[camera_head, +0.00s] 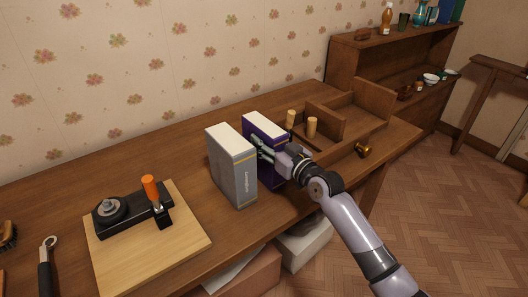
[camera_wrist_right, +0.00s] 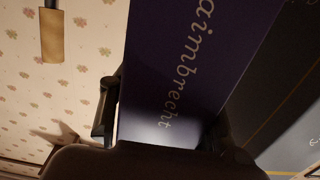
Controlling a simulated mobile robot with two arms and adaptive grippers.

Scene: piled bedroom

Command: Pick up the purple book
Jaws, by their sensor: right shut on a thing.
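The purple book (camera_head: 277,130) stands upright on the wooden desk, just right of a grey book (camera_head: 231,165), with its white page edges on top. My right gripper (camera_head: 262,146) reaches in from the lower right and is shut on the purple book. In the right wrist view the purple book (camera_wrist_right: 185,70) fills the middle, with pale lettering on its spine, between the dark fingers of my right gripper (camera_wrist_right: 160,130). Part of the book's spine is hidden behind the gripper in the head view. My left gripper is not in view.
The grey book is close beside the purple one. A wooden organizer (camera_head: 375,102) with small wooden cylinders (camera_head: 311,127) stands to the right, near a brass object (camera_head: 362,150). A board (camera_head: 190,238) with a black tool lies at left. The desk's back left is clear.

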